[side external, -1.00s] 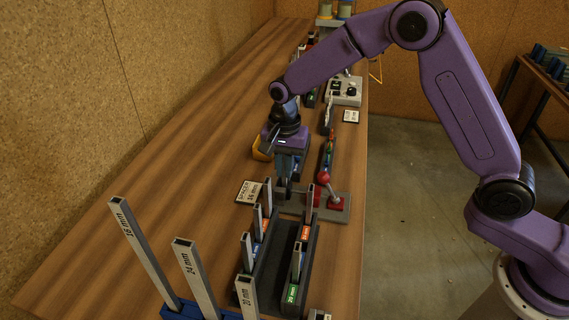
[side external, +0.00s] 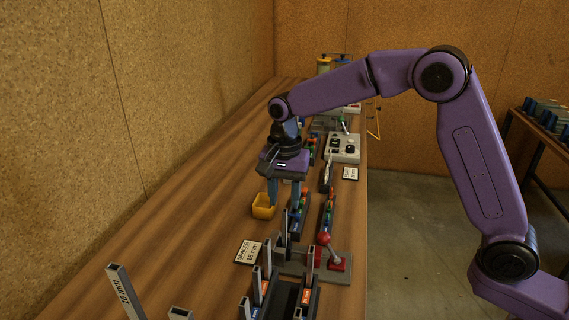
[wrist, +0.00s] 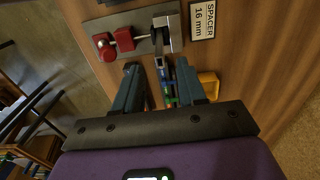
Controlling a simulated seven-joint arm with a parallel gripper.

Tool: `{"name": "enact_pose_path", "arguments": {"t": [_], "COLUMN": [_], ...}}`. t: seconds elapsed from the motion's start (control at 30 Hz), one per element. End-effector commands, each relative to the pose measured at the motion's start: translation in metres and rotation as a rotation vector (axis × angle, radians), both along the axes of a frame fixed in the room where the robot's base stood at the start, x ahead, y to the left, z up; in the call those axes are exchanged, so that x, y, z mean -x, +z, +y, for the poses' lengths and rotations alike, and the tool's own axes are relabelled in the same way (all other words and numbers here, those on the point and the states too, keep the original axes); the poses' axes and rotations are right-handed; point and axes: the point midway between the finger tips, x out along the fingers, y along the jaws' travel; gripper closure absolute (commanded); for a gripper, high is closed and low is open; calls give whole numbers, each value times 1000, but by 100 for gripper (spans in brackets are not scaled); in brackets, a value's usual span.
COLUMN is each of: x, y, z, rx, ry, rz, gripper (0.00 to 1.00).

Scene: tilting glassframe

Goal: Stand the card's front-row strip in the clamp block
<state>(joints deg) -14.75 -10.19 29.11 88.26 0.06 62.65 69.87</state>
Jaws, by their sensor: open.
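The card (side external: 248,252) lies flat on the bench and reads "SPACER 16 mm"; it also shows in the wrist view (wrist: 202,20). The clamp block (side external: 292,264) with its red-knobbed lever (side external: 326,240) is right of the card; it also shows in the wrist view (wrist: 172,30). A slim grey strip (side external: 284,228) appears to stand upright in the clamp block; its label cannot be read. My gripper (side external: 284,205) is open and empty, raised above the bench beyond the clamp. Its fingers (wrist: 156,66) are spread on either side of the strip's line in the wrist view, apart from it.
A dark rack (side external: 286,296) holds several upright strips in front. A tall labelled strip (side external: 124,292) stands at the lower left. A yellow bin (side external: 263,207) and racks of coloured pieces (side external: 327,212) lie beyond the clamp. The bench left of the card is clear.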

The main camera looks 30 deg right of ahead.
Motion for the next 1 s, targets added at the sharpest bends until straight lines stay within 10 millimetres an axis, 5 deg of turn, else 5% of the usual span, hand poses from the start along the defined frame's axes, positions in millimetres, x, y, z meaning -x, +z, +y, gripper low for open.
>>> {"name": "enact_pose_path", "arguments": {"t": [0.4,1.0], "x": [-1,0], "y": [73,82], "z": [0,0], "rx": [-1,1], "ry": [0,0], "rz": [-2,1], "gripper": [59,59]}}
